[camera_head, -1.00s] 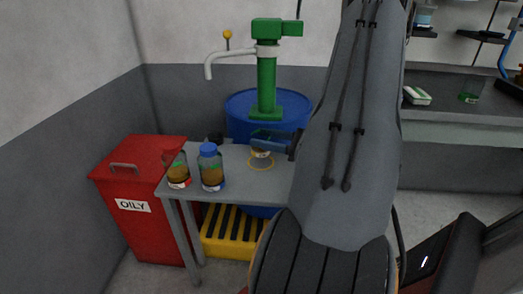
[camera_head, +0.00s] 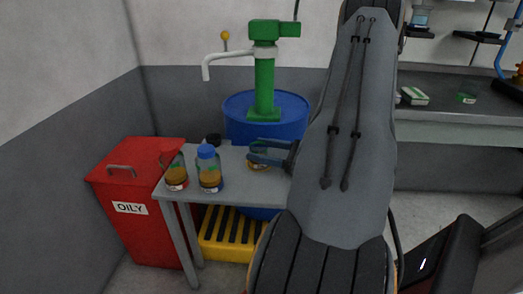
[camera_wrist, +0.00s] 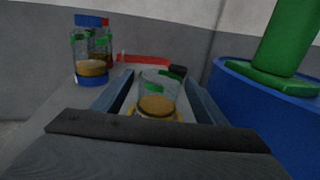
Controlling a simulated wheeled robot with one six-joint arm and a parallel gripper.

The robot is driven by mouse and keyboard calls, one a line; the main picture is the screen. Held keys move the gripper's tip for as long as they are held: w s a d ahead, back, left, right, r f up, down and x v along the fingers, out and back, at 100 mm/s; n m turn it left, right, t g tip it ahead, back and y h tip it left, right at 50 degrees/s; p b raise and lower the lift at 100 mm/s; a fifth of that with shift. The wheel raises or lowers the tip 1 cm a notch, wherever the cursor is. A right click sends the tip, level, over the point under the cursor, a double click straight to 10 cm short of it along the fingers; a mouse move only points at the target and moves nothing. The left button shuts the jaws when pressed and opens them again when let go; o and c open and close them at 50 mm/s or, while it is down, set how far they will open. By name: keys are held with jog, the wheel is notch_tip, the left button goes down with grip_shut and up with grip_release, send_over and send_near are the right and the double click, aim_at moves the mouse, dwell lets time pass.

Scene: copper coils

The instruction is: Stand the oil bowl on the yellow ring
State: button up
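The oil bowl (camera_wrist: 157,88) is a clear glass vessel with amber oil low inside. In the wrist view it stands upright between my fingers, with a gap on each side. Its base appears to be on the yellow ring (camera_wrist: 182,117), which shows as a thin band around it. In the head view the bowl (camera_head: 259,165) is on the grey table, partly hidden by my fingers. My gripper (camera_head: 252,151) is open around the bowl; both fingers also show apart in the wrist view (camera_wrist: 158,76).
Two oil jars, one with a blue cap (camera_head: 209,172) and one beside it (camera_head: 176,174), stand left on the table (camera_head: 225,190). A dark-capped item (camera_head: 213,139) is behind. A blue drum (camera_head: 240,122) with a green pump (camera_head: 264,85) stands behind; a red OILY bin (camera_head: 135,215) is left.

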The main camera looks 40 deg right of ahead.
jog(key=shift+r, duration=0.15)
jog(key=shift+s+d, duration=0.15)
jog(key=shift+s, duration=0.1)
jog(key=v, duration=1.1)
jog(key=shift+s+p, duration=0.2)
jog(key=shift+p, duration=0.15)
